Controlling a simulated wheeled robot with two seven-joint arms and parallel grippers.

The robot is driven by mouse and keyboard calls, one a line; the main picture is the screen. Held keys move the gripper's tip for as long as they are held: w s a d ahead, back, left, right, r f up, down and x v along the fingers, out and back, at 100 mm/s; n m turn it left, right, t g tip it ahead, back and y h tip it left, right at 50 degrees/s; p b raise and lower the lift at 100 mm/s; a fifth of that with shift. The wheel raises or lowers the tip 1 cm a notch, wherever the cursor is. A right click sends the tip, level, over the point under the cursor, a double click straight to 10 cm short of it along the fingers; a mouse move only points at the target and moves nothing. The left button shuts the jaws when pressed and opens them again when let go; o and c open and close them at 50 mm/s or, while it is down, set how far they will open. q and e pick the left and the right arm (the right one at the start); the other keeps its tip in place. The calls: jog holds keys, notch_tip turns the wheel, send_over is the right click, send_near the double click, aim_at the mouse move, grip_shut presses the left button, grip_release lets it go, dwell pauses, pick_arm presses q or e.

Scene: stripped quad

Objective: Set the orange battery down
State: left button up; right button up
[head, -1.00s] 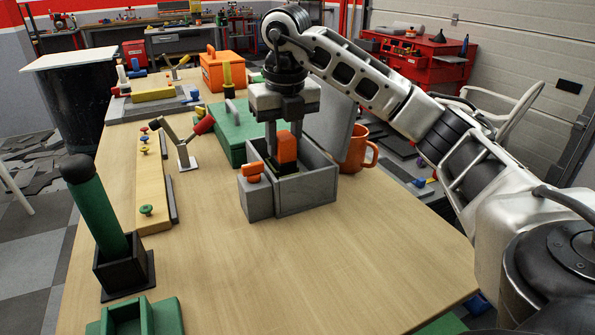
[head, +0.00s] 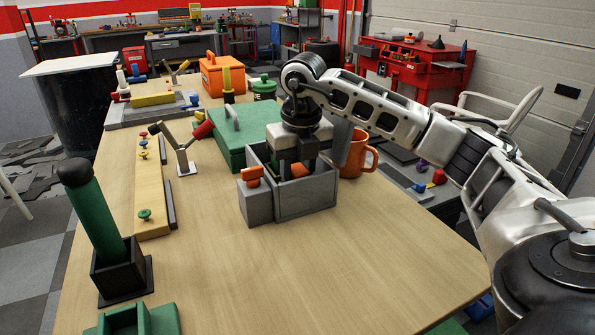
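The orange battery (head: 300,170) is between the fingers of my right gripper (head: 297,165), inside the open grey box (head: 307,198). Only a small orange part shows; the front wall and the fingers hide the rest. I cannot see whether its bottom touches the box floor. The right gripper appears shut on it, with a finger on each side, and reaches down into the box from above. My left gripper is not in view.
A small grey block with an orange top (head: 251,177) stands against the box's front left. An orange mug (head: 361,155) is close on the right, a green case (head: 246,138) behind left. The table front (head: 270,270) is clear.

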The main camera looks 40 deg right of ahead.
aim_at(301, 172)
jog(key=shift+o, duration=1.4)
notch_tip(301, 172, up, 12)
jog(key=s+p, duration=0.1)
jog(key=p, duration=0.2)
jog(key=shift+s+a+r, duration=0.15)
jog(key=shift+s+a, duration=0.05)
jog(key=shift+a, duration=0.05)
